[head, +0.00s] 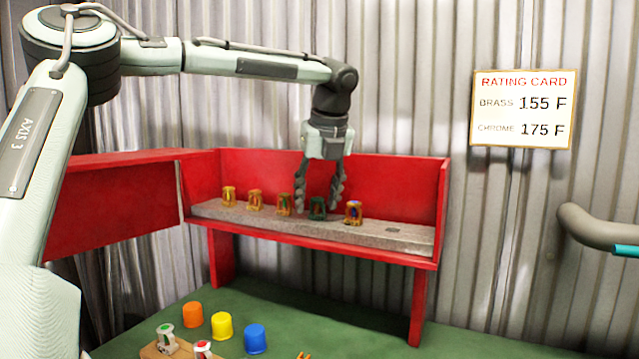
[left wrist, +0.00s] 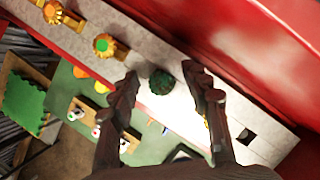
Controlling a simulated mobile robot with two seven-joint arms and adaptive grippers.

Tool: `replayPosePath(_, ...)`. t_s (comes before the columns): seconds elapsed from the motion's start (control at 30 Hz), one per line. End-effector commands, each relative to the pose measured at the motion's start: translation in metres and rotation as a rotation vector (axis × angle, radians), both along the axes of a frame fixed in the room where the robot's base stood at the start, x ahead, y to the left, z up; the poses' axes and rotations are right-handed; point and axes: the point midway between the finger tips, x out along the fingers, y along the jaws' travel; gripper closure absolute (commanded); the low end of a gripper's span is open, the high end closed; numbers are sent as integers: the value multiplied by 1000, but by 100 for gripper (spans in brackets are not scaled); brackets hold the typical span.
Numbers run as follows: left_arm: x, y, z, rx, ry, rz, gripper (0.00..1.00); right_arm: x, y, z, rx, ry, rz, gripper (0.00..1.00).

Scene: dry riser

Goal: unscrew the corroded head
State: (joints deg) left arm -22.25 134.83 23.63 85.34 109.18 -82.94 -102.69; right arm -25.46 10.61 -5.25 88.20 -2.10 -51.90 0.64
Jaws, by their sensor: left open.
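The corroded head (head: 317,208) is dark green and stands upright on the grey ledge (head: 411,241) inside the red cabinet. My left gripper (head: 319,207) is above the ledge, pointing down, with its fingers apart on either side of the corroded head. In the left wrist view the corroded head (left wrist: 161,82) shows between the open fingertips (left wrist: 160,73); I cannot tell whether either finger touches it. My right gripper is out of view; only part of an arm shows at the right edge.
Brass heads (head: 254,200) stand left of the corroded one; one with a blue centre (head: 353,212) stands close on its right. A dark slot (head: 393,231) is farther right. Orange (head: 192,314), yellow (head: 222,325) and blue (head: 255,338) caps sit on the green surface below. A rating card (head: 523,108) hangs on the wall.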

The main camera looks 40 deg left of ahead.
Motion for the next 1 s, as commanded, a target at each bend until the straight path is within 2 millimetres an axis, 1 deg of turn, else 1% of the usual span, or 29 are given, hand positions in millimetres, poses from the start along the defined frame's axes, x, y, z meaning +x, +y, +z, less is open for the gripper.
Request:
replayPosePath(0.1,1,1,-4,0,-1,0,53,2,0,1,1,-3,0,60)
replayPosePath(0.33,1,2,-4,0,-1,0,53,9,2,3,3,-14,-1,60)
replayPosePath(0.7,1,1,-4,0,-2,-1,98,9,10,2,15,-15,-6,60)
replayPosePath(0.73,1,1,-4,0,-2,-1,100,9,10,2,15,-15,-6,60)
replayPosePath(0.9,1,1,-4,-1,-2,12,100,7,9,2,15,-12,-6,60)
replayPosePath(0.97,1,1,-4,1,0,64,100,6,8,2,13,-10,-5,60)
replayPosePath(1.0,2,1,-5,2,2,122,100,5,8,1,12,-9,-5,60)
